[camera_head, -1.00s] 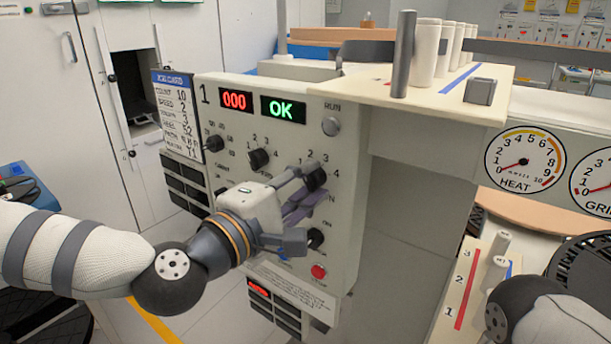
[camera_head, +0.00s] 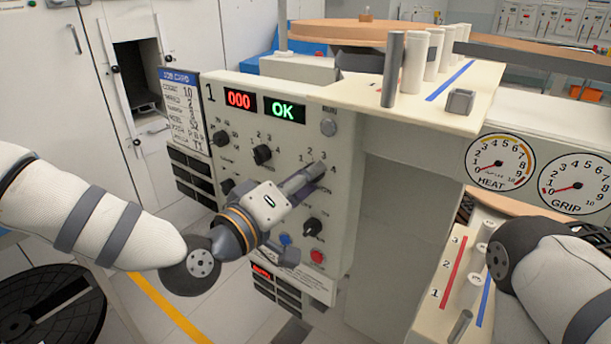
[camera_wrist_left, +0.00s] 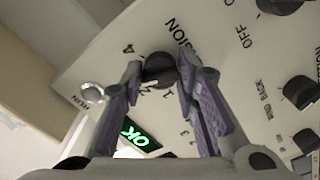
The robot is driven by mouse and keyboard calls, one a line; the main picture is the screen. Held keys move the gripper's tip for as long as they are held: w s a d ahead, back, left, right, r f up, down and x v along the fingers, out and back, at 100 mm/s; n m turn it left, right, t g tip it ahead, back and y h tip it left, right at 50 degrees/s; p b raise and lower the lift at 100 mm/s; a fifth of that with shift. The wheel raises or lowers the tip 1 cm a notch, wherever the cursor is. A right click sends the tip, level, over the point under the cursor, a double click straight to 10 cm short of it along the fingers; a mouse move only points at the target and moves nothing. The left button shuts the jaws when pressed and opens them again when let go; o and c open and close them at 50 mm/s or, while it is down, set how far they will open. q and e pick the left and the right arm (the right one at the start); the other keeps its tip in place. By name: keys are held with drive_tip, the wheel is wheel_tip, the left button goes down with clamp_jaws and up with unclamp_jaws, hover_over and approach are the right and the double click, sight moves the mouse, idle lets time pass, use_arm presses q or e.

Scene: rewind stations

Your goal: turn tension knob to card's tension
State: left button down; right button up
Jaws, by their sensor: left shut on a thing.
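The tension knob (camera_wrist_left: 160,66) is dark and round, on the pale face of station 1, with the word TENSION printed beside it in the left wrist view. My left gripper (camera_wrist_left: 161,80) has a finger on each side of the knob and is shut on it. In the head view the left gripper (camera_head: 308,176) reaches the panel's upper right dial and largely hides the knob. Its pointer direction cannot be told. The job card (camera_head: 180,112) hangs at the panel's left edge; its small lines are hard to read. My right gripper is out of view.
Other dark knobs (camera_head: 263,154) sit close by on the panel, with a red button (camera_head: 317,257) below. The display (camera_head: 284,110) reads OK. A shelf with pale posts (camera_head: 434,52) juts out above right. HEAT (camera_head: 500,162) and GRIP gauges are at right.

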use_arm(q)
drive_tip(key=shift+m, duration=0.3)
drive_tip(key=c, duration=1.2)
unclamp_jaws()
drive_tip(key=shift+c, duration=0.2)
drive_tip(key=v, duration=1.2)
